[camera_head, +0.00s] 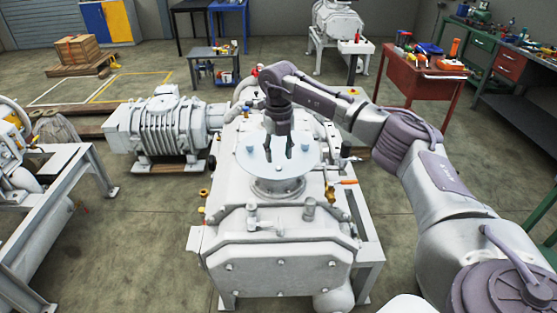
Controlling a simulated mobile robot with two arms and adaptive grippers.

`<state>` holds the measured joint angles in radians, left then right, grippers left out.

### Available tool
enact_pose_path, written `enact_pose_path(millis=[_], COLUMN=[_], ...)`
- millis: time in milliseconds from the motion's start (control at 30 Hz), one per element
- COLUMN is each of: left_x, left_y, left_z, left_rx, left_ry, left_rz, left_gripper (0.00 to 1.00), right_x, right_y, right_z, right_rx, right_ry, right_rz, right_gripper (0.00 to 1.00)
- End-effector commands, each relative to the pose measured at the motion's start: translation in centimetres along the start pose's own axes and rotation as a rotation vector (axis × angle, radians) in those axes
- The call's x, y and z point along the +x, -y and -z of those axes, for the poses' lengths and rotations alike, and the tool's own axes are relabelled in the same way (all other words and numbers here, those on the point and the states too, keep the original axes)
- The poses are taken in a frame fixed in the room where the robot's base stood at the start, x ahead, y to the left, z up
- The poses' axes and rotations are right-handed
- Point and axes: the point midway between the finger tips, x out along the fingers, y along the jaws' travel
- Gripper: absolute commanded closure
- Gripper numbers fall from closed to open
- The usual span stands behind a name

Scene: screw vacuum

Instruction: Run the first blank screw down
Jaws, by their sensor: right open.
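The large white vacuum pump (278,230) stands in the middle on a light metal frame. A round pale blank plate (250,168) lies flat on the round port (279,188) on its top. Small bluish screw heads show on the plate, one at its left (249,149) and one near its front edge (278,167). My right gripper (279,152) points down over the back middle of the plate, fingers apart. I see nothing between them; whether they touch a screw or the plate, I cannot tell. The far rim is partly hidden behind the gripper. My left gripper is out of view.
An orange-handled tool (347,182) lies at the pump's right side. A second grey pump (160,130) sits behind left, and a metal frame (68,195) stands at far left. A red tool cart (421,82) is at back right. Open floor lies front left.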

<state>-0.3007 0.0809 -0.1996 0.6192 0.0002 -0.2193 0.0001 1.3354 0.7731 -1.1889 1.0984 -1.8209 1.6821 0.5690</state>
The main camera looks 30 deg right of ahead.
Motion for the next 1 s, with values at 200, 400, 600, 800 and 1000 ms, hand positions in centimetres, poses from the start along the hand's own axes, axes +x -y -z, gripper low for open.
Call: enact_pose_path(millis=[200,400,600,800,1000], left_x=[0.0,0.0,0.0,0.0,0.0], left_y=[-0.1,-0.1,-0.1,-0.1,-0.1], left_z=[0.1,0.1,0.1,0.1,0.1], left_rx=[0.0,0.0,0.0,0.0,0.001], left_ry=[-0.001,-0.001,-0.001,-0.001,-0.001], left_rz=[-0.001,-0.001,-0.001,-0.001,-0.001], left_gripper=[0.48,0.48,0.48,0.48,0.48], right_x=[-5.0,-7.8,-8.7,-8.7,-8.6], right_y=[-0.1,0.0,0.0,0.0,0.0], right_z=[-0.1,-0.1,0.0,0.0,0.0], right_rx=[0.0,0.0,0.0,0.0,0.0], right_ry=[0.004,0.003,0.002,0.001,0.001], right_rz=[-0.003,-0.002,-0.002,-0.002,-0.001], right_gripper=[0.55,0.55,0.55,0.55,0.55])
